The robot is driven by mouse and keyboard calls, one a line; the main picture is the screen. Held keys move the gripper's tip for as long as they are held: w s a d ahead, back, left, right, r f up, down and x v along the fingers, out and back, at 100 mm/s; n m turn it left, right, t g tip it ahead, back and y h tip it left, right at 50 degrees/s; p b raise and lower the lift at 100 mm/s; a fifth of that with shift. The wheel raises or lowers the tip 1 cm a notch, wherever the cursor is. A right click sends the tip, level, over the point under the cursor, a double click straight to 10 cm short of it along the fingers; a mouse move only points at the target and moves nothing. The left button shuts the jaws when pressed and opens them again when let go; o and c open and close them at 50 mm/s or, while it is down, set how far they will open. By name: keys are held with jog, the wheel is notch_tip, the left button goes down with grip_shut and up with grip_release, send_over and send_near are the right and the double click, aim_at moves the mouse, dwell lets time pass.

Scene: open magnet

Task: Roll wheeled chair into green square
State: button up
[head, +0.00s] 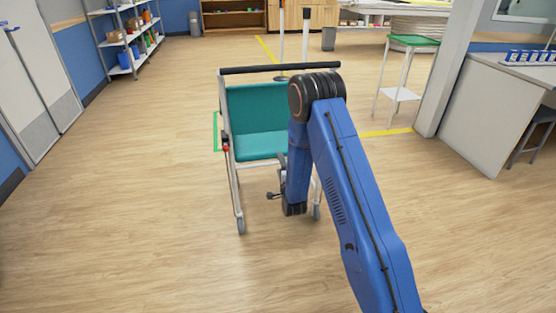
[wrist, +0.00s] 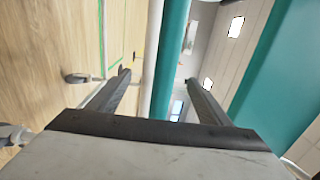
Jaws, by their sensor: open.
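The wheeled chair (head: 260,144) has a teal seat and back, a pale tube frame, a black bar on top and small grey casters. It stands upright ahead of me. Its near casters stand on bare floor, nearer me than the visible green line. Part of the green square's outline (head: 215,133) shows left of the chair; the rest is hidden behind it. The outline also shows in the wrist view (wrist: 103,40). My gripper (wrist: 159,78) is open, with a pale tube (wrist: 153,50) and teal strip seen between its fingers; contact is unclear. My arm hides it in the head view.
A white stand with a green top (head: 414,42) is behind right, near a yellow floor line (head: 386,132). A pillar and white counter (head: 490,110) stand at right. Shelves (head: 125,40) and white doors are at left. The floor left of the chair is clear.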

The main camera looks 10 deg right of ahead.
aim_at(277, 158)
jog(key=w, duration=0.6)
jog(key=shift+w, duration=0.4)
grip_shut()
jog(key=shift+w, duration=0.1)
dwell(0.4)
